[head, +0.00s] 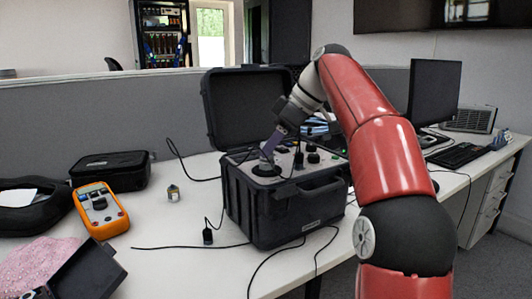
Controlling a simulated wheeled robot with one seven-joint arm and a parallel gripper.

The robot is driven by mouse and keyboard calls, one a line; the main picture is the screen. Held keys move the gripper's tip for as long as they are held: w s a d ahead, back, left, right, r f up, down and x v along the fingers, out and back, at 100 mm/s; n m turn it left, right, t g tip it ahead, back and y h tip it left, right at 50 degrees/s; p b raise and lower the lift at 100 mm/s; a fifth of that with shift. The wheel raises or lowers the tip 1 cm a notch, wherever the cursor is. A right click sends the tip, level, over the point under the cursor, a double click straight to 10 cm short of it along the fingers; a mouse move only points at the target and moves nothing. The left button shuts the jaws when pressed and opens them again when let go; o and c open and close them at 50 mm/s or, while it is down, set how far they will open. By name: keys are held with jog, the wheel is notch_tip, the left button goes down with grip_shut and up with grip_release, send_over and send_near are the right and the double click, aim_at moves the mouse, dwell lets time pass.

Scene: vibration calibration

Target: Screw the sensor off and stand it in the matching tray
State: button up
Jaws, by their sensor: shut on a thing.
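My gripper (267,152) reaches down over the open calibrator case (285,205), at the round black mount (265,170) on the left of its panel. Its jaws are shut on the sensor, which is small and mostly hidden between the fingers. I cannot tell whether the sensor still touches the mount. A small grey and yellowish metal piece (173,192) stands on the table left of the case; I cannot tell what it is. I cannot make out a matching tray for certain.
Black cables lie around the case, one with a black plug (208,235). An orange meter (100,209), a black zip case (110,168) and an open dark box (88,272) are at the left. The raised lid (240,105) stands behind the panel.

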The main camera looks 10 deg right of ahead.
jog(key=shift+a+f+n+g, duration=0.1)
jog(key=shift+a+n+g, duration=0.2)
jog(key=shift+n, duration=0.4)
jog(key=shift+c, duration=0.5)
jog(key=o, duration=1.3)
jog(key=shift+c, duration=0.2)
jog(key=shift+d, duration=0.2)
jog(key=shift+c, duration=0.7)
jog(key=shift+s+a+m+t+h+b, duration=0.1)
jog(key=shift+m+t+h+b, duration=0.4)
jog(key=shift+m, duration=0.65)
jog(key=shift+s+m+t+h+b, duration=0.1)
jog(key=shift+m+t+h+b, duration=0.1)
jog(key=shift+m+t+b, duration=0.75)
jog(key=shift+s+m, duration=0.1)
jog(key=shift+m, duration=0.6)
jog(key=shift+m+t+h, duration=0.25)
jog(key=shift+m+h, duration=0.55)
jog(key=shift+m, duration=0.5)
jog(key=shift+s+a, duration=0.1)
